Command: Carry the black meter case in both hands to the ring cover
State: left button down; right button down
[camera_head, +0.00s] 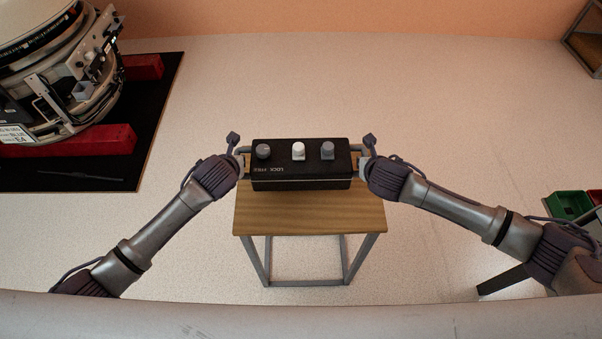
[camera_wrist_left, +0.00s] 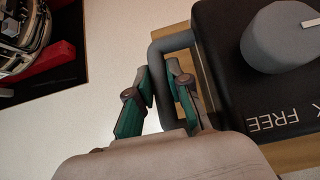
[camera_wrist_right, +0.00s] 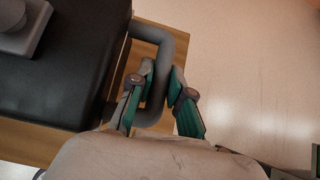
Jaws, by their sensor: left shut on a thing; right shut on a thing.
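The black meter case (camera_head: 300,178) has a grey round knob, a white knob and a grey square knob on top, with "LOCK FREE" lettering. It is at the wooden-topped stand (camera_head: 310,215); I cannot tell whether it rests on it or is just above. My left gripper (camera_wrist_left: 160,85) is shut on the case's grey left handle (camera_wrist_left: 172,42). My right gripper (camera_wrist_right: 161,80) is shut on the grey right handle (camera_wrist_right: 165,45). The ring cover seems to be part of the round machine (camera_head: 55,60) at the upper left, but I cannot tell which part.
The machine stands on red blocks (camera_head: 85,140) on a black mat (camera_head: 150,110). Green and red bins (camera_head: 568,204) are at the right edge. A framed object (camera_head: 585,40) is at the upper right. The pale floor between stand and mat is clear.

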pick_arm(q)
jog(key=shift+r, duration=0.15)
pick_arm(e)
jog(key=shift+r, duration=0.15)
